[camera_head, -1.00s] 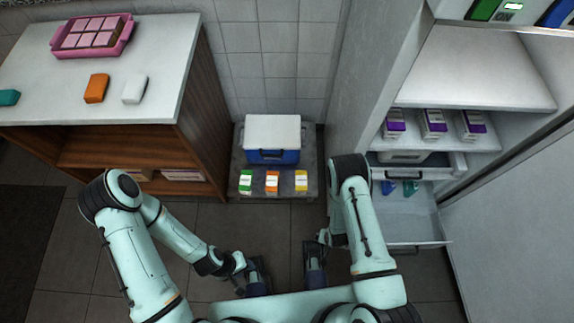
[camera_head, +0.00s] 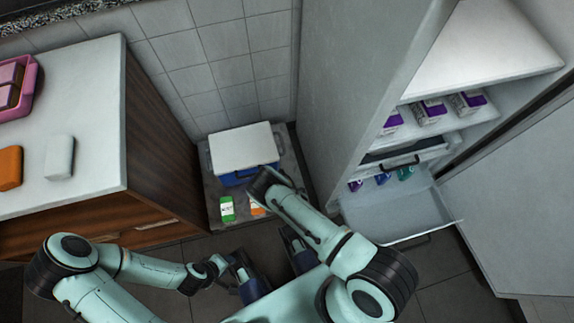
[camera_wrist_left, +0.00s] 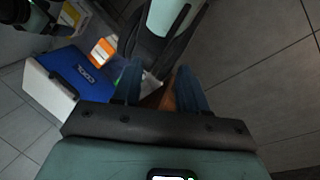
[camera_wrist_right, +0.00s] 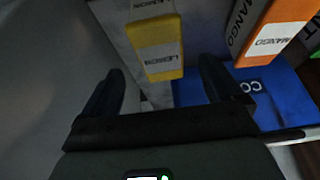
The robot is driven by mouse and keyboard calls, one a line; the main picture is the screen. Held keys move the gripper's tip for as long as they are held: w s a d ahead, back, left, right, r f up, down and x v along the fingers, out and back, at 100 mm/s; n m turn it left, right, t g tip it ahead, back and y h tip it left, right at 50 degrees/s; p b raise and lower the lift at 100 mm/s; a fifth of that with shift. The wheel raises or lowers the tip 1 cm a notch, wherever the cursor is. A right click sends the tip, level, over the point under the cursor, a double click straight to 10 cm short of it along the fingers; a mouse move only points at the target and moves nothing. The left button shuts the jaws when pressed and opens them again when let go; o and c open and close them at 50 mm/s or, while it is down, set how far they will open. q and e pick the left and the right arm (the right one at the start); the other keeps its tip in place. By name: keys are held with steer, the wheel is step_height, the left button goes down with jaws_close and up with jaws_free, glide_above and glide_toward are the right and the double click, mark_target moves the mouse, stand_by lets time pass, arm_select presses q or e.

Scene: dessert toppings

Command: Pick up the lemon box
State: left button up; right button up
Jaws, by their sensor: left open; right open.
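The lemon box (camera_wrist_right: 158,48) is white with a yellow lower part and shows at the top middle of the right wrist view. My right gripper (camera_wrist_right: 161,72) is open, its fingers spread to either side of the box's near end; contact cannot be told. In the head view my right arm hides the lemon box and its own gripper. My left gripper (camera_wrist_left: 158,72) is open with its fingers spread, low and near my body in the head view, apart from the boxes.
The orange mango box (camera_wrist_right: 270,35) stands beside the lemon box, with the green mint box (camera_head: 227,208) further left. A blue cooler (camera_wrist_right: 285,95) with white lid is close to my right fingers. The open drawer (camera_head: 400,215) and counter (camera_head: 90,130) flank the floor.

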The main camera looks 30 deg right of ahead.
steer(key=b+x, duration=0.2)
steer(key=x, duration=0.1)
steer(key=shift+w, duration=0.1)
steer(key=b+x, duration=0.3)
steer(key=x, duration=0.1)
steer(key=shift+a, duration=0.1)
steer(key=shift+w+f+b, duration=0.1)
steer(key=shift+f+b, duration=0.35)
arm_select(q)
steer(key=w+a+f+t+y, duration=0.1)
steer(key=w+a+f, duration=0.3)
steer(key=f, duration=0.4)
steer(key=shift+w+a+f+n, duration=0.25)
steer(key=shift+w+f+n, duration=0.15)
arm_select(e)
steer(key=shift+f, duration=0.1)
arm_select(q)
steer(key=shift+f+b, duration=0.25)
steer(key=shift+b, duration=0.05)
arm_select(e)
steer(key=shift+f, duration=0.25)
steer(key=shift+w, duration=0.1)
steer(key=c, duration=1.3)
